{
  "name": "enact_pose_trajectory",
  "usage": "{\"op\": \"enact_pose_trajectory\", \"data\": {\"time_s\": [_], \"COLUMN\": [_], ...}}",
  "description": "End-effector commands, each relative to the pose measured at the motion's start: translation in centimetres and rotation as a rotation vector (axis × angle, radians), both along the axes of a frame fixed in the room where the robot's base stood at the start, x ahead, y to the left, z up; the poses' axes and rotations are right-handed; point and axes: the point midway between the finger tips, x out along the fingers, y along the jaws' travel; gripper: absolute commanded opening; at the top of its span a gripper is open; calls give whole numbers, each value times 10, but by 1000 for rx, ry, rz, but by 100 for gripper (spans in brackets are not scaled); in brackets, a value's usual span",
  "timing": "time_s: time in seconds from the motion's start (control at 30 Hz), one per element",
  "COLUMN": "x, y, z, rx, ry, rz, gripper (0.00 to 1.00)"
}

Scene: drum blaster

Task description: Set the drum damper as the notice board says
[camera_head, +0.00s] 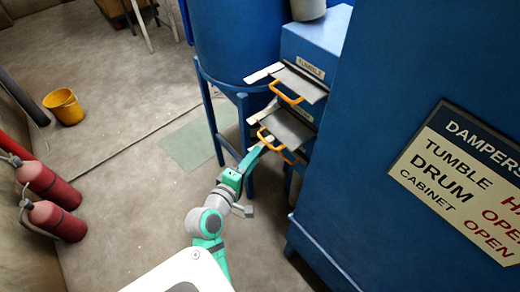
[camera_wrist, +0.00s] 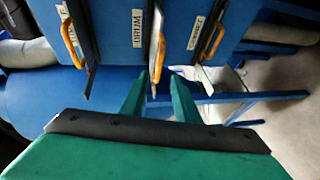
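The notice board (camera_head: 465,170) reads DAMPERS, with TUMBLE beside a cut-off word starting "HA", then DRUM OPEN and CABINET OPEN. The drum damper is a grey plate with an orange handle (camera_wrist: 158,50), beside the DRUM label in the wrist view. In the head view, a lower plate with an orange handle (camera_head: 278,146) sits below the tumble damper (camera_head: 300,84). My gripper (camera_wrist: 157,82) is open, its two green fingers apart. The drum handle lies ahead between the fingertips in the wrist view. Contact is not clear. My gripper also shows by the lower plate (camera_head: 257,152).
The cabinet damper handle (camera_wrist: 214,42) is close on the right, and another orange handle (camera_wrist: 71,42) is on the left. Blue frame legs (camera_head: 212,125) stand by my arm. Red cylinders (camera_head: 58,220) and a yellow bucket (camera_head: 64,106) are at the left; the floor between is clear.

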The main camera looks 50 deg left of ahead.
Motion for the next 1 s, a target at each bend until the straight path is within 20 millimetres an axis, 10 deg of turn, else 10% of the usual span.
{"op": "enact_pose_trajectory", "data": {"time_s": [1.0], "x": [-14], "y": [-22], "z": [-9], "rx": [19], "ry": [30], "rz": [-9], "gripper": [28]}}
